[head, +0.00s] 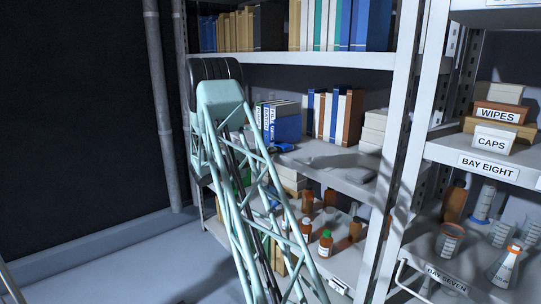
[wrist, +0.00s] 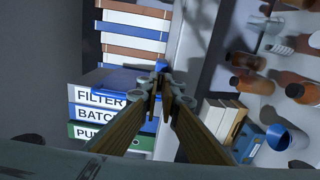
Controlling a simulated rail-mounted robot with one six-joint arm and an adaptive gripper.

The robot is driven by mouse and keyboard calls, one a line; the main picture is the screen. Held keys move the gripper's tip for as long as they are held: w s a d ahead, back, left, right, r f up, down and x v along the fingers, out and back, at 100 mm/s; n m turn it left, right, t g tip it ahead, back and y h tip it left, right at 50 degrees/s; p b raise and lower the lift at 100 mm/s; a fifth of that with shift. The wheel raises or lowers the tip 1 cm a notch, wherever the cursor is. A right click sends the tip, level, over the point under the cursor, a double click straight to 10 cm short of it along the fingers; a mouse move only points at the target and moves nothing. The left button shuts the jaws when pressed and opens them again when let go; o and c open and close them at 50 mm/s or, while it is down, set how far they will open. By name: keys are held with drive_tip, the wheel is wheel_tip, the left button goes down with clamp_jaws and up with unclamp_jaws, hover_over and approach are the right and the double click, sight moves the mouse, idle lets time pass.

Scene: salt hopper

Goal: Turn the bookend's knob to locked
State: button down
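The bookend (head: 287,128) appears as a blue upright plate against a short row of labelled binders on the middle shelf. In the wrist view its blue plate (wrist: 112,82) lies above the binder marked FILTER. A small blue piece (wrist: 160,66), possibly the knob, shows just beyond my fingertips. Its setting cannot be read. My gripper (wrist: 161,88) points at this area, its two brown fingers converging with tips close together. I cannot tell whether the tips touch it or stand short of it. In the head view my lattice arm hides most of the gripper.
Books (head: 333,115) and pale boxes stand right of the bookend on the same shelf. Several brown bottles (head: 325,243) stand on the shelf below. A shelf post (head: 397,150) separates this bay from the right one. A shelf hangs above.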

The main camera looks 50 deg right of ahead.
drive_tip(key=shift+m, duration=0.3)
drive_tip(key=c, duration=2.9)
unclamp_jaws()
drive_tip(key=shift+v, duration=6.05)
